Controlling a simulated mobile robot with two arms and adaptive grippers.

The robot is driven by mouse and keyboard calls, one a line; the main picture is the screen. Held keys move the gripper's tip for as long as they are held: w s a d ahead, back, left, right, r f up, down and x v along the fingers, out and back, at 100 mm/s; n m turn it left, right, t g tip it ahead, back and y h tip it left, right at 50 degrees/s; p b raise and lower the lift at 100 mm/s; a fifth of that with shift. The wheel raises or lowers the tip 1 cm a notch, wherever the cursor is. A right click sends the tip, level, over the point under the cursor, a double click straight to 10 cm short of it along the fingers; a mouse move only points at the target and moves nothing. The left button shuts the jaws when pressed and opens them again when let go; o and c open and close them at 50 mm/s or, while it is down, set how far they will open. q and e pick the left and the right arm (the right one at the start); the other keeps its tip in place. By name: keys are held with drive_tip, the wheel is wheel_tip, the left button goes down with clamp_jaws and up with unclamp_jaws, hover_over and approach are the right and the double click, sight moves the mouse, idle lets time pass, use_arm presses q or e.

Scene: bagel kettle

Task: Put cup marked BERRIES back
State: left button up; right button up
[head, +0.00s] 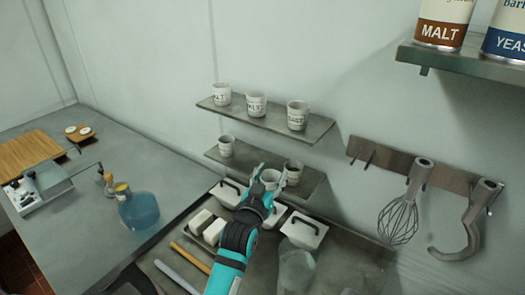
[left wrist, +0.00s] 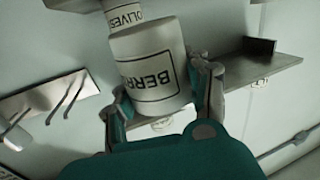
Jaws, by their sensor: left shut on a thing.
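The white cup marked BERRIES (left wrist: 150,68) is between the fingers of my left gripper (left wrist: 165,95), which is shut on it. Its label is partly cut off and appears upside down in the left wrist view. In the head view my left gripper (head: 272,178) holds the cup (head: 270,177) at the front of the lower wall shelf (head: 254,165). I cannot tell whether the cup touches the shelf. A cup marked OLIVES (left wrist: 125,14) shows just beyond it, partly hidden. On the lower shelf one cup (head: 226,145) stands at left and another (head: 293,171) at right. My right gripper is not in view.
The upper shelf (head: 270,122) holds three labelled cups. Below are lidded containers (head: 304,231) and a tray of white blocks (head: 208,226) on the counter. A whisk (head: 402,215) and hook (head: 470,230) hang at right. A blue jug (head: 138,210) stands at left.

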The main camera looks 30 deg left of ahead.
use_arm(q)
drive_tip(key=w+a, duration=0.2)
drive_tip(key=w, duration=0.1)
drive_tip(key=w+a, duration=0.6)
drive_tip(key=w, duration=0.1)
drive_tip(key=shift+r+b, duration=0.1)
drive_tip(key=shift+b, duration=0.2)
drive_tip(key=w+a+b, duration=0.1)
drive_tip(key=b, duration=0.1)
drive_tip(key=w+a+f+b, duration=0.1)
drive_tip(key=w+b, duration=0.1)
drive_tip(key=shift+w+a, duration=0.2)
drive_tip(key=shift+a, duration=0.2)
drive_tip(key=shift+w+a+r, duration=0.1)
drive_tip(key=shift+w, duration=0.05)
wheel_tip(320, 180, down, 4)
drive_tip(key=b, duration=0.3)
drive_tip(key=shift+r, duration=0.35)
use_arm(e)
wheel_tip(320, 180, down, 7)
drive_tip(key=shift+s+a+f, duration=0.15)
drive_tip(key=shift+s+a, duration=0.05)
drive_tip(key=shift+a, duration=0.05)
use_arm(q)
drive_tip(key=o, duration=1.1)
